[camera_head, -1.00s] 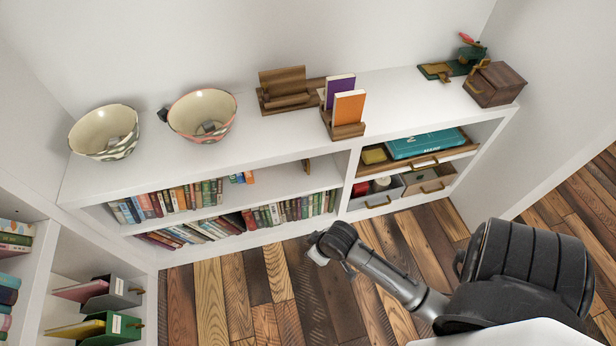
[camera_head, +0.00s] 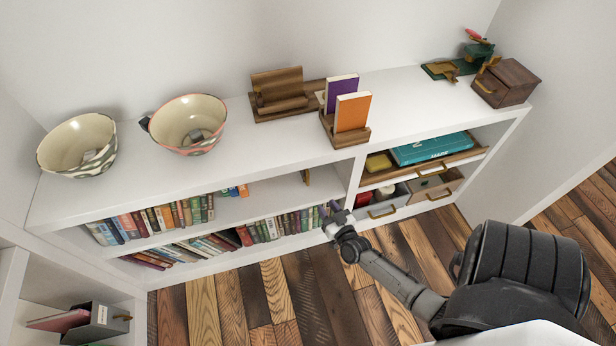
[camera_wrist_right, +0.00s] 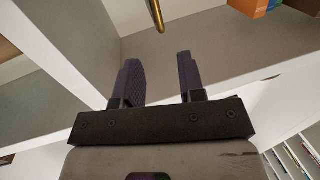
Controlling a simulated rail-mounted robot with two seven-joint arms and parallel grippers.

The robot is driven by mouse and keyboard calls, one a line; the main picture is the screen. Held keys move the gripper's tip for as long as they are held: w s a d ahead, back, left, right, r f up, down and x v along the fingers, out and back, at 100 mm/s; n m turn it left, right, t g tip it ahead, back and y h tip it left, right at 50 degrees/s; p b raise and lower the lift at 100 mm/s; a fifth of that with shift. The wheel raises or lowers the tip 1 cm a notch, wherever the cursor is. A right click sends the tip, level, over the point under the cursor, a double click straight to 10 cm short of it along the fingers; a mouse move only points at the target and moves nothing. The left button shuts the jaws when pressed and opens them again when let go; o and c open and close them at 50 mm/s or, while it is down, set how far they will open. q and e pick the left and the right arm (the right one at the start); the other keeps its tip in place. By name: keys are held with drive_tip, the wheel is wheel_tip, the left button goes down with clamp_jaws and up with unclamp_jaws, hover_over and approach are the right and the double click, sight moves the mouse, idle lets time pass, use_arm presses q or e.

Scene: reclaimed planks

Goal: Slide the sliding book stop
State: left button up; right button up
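The book stop appears as a small brown-gold upright piece (camera_head: 306,173) in the upper shelf bay, near its right end and apart from the books. In the right wrist view a brass rod (camera_wrist_right: 157,14), probably part of this stop, shows at the top edge, beyond the fingers. My right gripper (camera_head: 331,212) is in front of the bookcase, below and slightly right of the stop. In the right wrist view its two dark fingers (camera_wrist_right: 158,60) are apart with nothing between them. My left gripper is out of view.
Upper-shelf books (camera_head: 158,216) stand at the left, with a small blue-orange group (camera_head: 236,191) nearer the stop. Bare shelf lies between that group and the stop. Lower books (camera_head: 280,226), a divider (camera_head: 350,178) and drawers (camera_head: 383,211) are near my gripper. Bowls (camera_head: 188,124) stand on top.

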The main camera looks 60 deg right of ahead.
sight(308, 184)
drive_tip(key=b+x, duration=0.1)
drive_tip(key=x, duration=0.3)
drive_tip(key=b+x, duration=0.2)
drive_tip(key=x, duration=0.2)
drive_tip(key=b+x, duration=0.2)
drive_tip(key=x, duration=0.2)
drive_tip(key=shift+w+d+r, duration=0.15)
drive_tip(key=shift+d+r, duration=0.1)
drive_tip(key=shift+r, duration=0.1)
drive_tip(key=shift+w+d+r+b, duration=0.1)
drive_tip(key=shift+w+d+b, duration=0.25)
drive_tip(key=shift+w, duration=0.2)
drive_tip(key=shift+c, duration=0.3)
clamp_jaws()
